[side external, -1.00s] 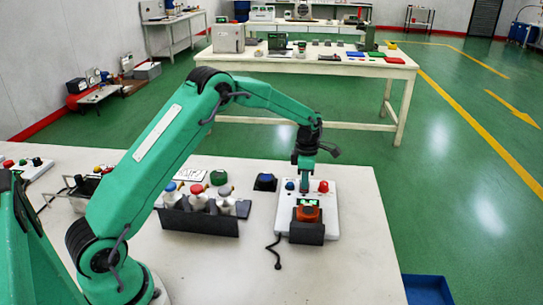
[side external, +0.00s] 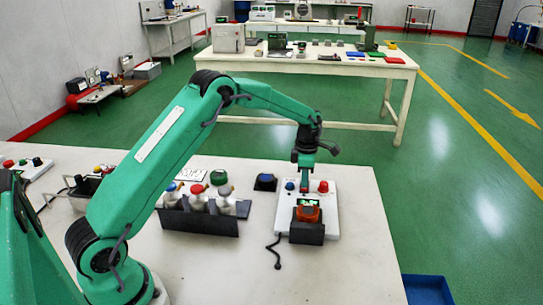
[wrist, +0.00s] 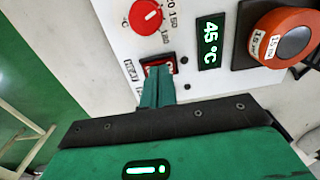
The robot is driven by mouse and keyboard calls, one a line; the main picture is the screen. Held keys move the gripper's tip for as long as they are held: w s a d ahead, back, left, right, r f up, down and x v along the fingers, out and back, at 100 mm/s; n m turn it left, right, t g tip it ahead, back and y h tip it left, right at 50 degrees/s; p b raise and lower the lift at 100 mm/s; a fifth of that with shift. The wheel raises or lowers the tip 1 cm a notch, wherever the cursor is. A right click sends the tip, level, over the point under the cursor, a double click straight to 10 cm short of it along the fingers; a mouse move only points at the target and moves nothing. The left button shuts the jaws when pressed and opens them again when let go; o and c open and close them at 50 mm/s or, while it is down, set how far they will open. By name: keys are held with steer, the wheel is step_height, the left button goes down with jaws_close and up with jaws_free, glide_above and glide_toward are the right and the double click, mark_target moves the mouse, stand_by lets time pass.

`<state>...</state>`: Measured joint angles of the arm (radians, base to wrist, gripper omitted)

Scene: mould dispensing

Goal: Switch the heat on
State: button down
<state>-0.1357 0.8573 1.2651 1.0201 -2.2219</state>
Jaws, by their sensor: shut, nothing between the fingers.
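A white heater unit (side external: 330,222) stands at the right part of the table. In the wrist view its panel carries a red rocker switch (wrist: 158,67) in a dark frame, beside a small printed label. My gripper (wrist: 157,82), also seen in the side view (side external: 304,188), is shut and empty. Its fingertips are over the switch and cover its lower part; I cannot tell whether they touch it or which way the rocker is tipped. A red dial (wrist: 146,17) is above the switch. A green display (wrist: 210,43) reads 45 °C.
An orange round mould (wrist: 281,37) with "15 ml" labels sits right of the display. A dark rack (side external: 200,222) with several capped bottles stands left of the unit. A dark blue pad (side external: 265,182) lies behind. A blue tray (side external: 427,290) is beyond the table's right edge.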

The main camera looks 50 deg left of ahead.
steer(key=shift+w+r, duration=0.1)
steer(key=shift+r, duration=0.1)
stand_by(0.3)
step_height(320, 180, up, 14)
steer(key=w+a, duration=0.1)
steer(key=a, duration=0.1)
steer(key=shift+w+f, duration=0.2)
steer(key=shift+w, duration=0.2)
stand_by(0.5)
